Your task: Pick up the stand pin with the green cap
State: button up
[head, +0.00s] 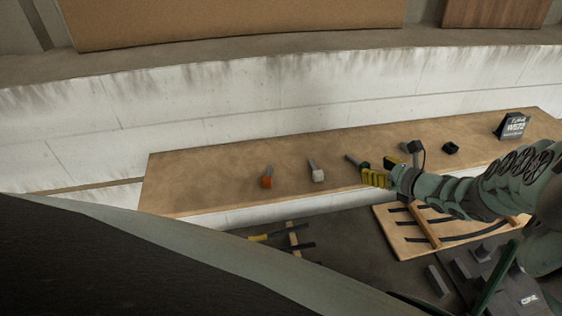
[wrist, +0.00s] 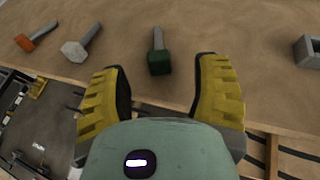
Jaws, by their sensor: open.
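The stand pin with the green cap (wrist: 159,63) lies on the wooden bench, its grey shaft pointing away from me in the wrist view. In the head view the dark shaft of this pin (head: 352,159) shows just left of my gripper, which partly hides the cap. My gripper (head: 377,177) has yellow fingers; it is open and empty. In the wrist view the fingers of my gripper (wrist: 160,82) stand apart on either side of the green cap, with a gap on both sides. The cap shows just beyond the fingertips.
A white-capped pin (head: 317,172) and an orange-capped pin (head: 267,180) lie to the left on the bench (head: 215,178). To the right are a grey and black item (head: 415,149), a small black open box (head: 450,148) and a dark sign (head: 513,126). A wooden pallet (head: 398,236) lies below.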

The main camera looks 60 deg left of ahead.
aim_at(368, 166)
jog(key=x, duration=0.3)
jog(key=shift+s+a+f+b, duration=0.1)
jog(key=shift+s+a+b, duration=0.1)
jog(key=shift+b, duration=0.1)
jog(key=shift+w+a, duration=0.1)
jog(key=shift+a, duration=0.25)
jog(key=shift+c, duration=0.2)
grip_shut()
